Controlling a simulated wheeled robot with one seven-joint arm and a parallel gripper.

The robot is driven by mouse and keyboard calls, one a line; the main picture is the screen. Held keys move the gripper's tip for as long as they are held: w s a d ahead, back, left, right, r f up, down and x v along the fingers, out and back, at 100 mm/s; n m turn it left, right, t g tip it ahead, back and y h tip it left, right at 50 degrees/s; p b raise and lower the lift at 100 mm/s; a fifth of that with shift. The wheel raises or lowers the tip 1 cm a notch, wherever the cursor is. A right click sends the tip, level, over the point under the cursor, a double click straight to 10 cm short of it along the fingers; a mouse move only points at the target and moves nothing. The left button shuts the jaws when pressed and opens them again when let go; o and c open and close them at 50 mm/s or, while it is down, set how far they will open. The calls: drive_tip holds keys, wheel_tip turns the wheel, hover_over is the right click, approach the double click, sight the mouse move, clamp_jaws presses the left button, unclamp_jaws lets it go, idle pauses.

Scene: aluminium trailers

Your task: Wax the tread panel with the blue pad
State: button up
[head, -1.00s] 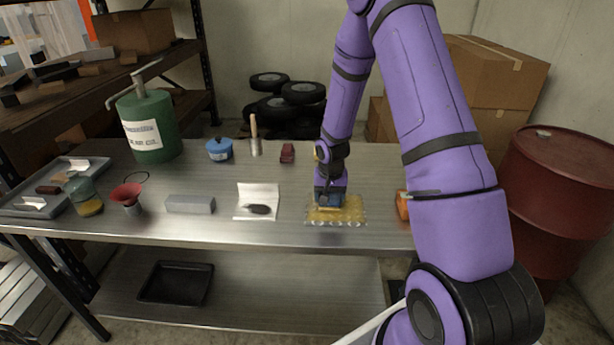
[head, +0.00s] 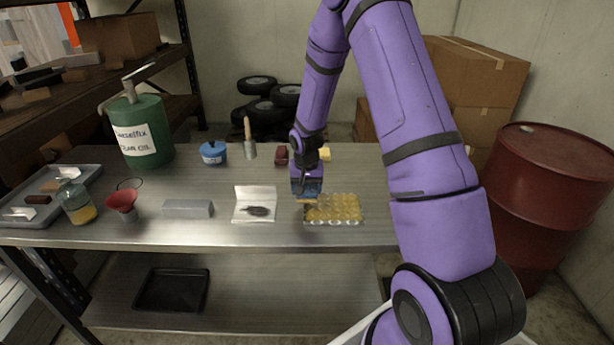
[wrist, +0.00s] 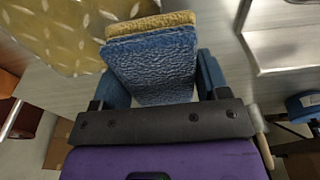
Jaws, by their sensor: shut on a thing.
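The tread panel (head: 335,209) lies on the metal bench near its front edge, with a yellowish, patchy-looking surface. It also shows at the upper left of the wrist view (wrist: 55,38). My gripper (head: 307,190) is shut on the blue pad (wrist: 152,68), which sits between both fingers. The pad has a tan-yellow layer (wrist: 150,24) on its far face. In the head view the pad (head: 308,197) is at the panel's left end. In the wrist view it is beside the panel; whether it touches the panel or bench I cannot tell.
Left of the panel are a white sheet with a dark thing (head: 255,205), a grey block (head: 188,208), a red funnel (head: 121,202) and a bottle (head: 76,203). A blue pot (head: 213,153), brush (head: 249,140) and green can (head: 142,132) stand behind. Bare bench lies between.

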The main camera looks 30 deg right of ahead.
drive_tip(key=shift+r, duration=2.35)
drive_tip(key=shift+d+f, duration=0.1)
drive_tip(key=shift+s+a, duration=0.1)
drive_tip(key=shift+a, duration=0.1)
drive_tip(key=shift+f, duration=0.1)
